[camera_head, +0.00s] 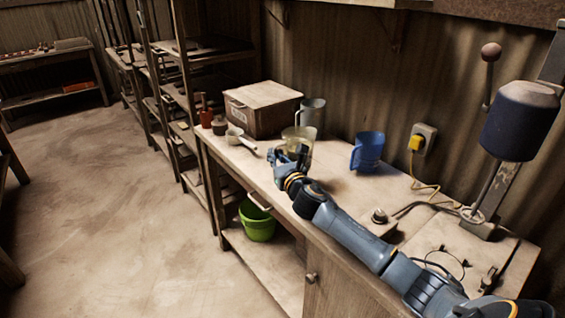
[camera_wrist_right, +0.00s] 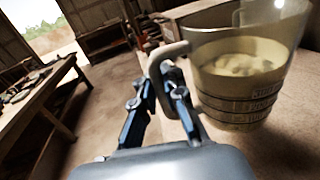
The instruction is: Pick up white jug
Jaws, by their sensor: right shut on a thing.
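The white jug (camera_head: 298,140) looks clear and whitish, with pale, lumpy contents and dark markings on its lower wall. It stands upright on the workbench in the head view. It fills the upper right of the right wrist view (camera_wrist_right: 240,80), with its pale handle (camera_wrist_right: 156,66) towards my gripper. My right gripper (camera_head: 290,160) is at the near side of the jug. In the wrist view its two fingers (camera_wrist_right: 163,88) are shut on the handle. Whether the base touches the bench is hard to tell. My left gripper is not in view.
The workbench (camera_head: 335,180) also holds a grey jug (camera_head: 318,112) close behind, a blue jug (camera_head: 367,150) to the right, a cardboard box (camera_head: 262,105), a white scoop (camera_head: 238,138) and red-handled tools (camera_head: 205,115). A press (camera_head: 515,125) stands at the right. A green bucket (camera_head: 257,222) is below.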

